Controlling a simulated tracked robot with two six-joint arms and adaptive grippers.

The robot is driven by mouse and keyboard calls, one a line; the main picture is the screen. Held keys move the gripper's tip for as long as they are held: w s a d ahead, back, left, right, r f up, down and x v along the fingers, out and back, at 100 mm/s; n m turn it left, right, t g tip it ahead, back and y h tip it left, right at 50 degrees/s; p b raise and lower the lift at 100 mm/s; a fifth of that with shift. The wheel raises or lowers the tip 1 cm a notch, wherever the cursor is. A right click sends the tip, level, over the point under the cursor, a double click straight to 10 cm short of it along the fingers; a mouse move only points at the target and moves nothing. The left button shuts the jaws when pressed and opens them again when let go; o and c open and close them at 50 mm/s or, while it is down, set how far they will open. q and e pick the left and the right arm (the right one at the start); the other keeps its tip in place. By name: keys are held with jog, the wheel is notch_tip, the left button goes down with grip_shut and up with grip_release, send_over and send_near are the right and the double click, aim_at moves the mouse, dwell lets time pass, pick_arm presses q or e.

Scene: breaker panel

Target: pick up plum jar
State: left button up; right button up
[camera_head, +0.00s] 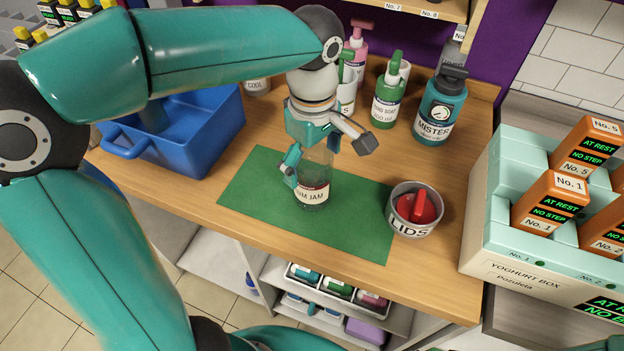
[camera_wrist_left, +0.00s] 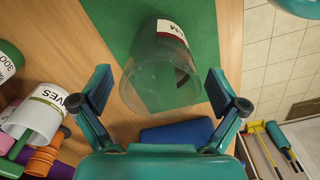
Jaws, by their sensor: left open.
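The plum jar (camera_head: 313,192) is a clear jar with a white label, of which "UM JAM" can be read. It stands on the green mat (camera_head: 252,188), partly hidden behind my left gripper. My left gripper (camera_head: 328,155) is open and points down over the jar's upper part. In the left wrist view the jar (camera_wrist_left: 165,75) lies between the two spread fingers of the left gripper (camera_wrist_left: 160,88), with a gap on each side. Its mouth looks uncovered there. My right gripper is not in view.
A grey "LIDS" pot (camera_head: 412,222) with red lids stands right of the jar. A blue bin (camera_head: 190,140) is at left. Bottles, including a green one (camera_head: 388,95) and a teal "MISTER" one (camera_head: 440,105), stand behind. A pale yoghurt box (camera_head: 510,262) is at right.

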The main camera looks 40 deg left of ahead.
pick_arm(q)
jog(key=shift+f, duration=0.65)
jog(key=c, duration=1.5)
jog(key=shift+r, duration=0.2)
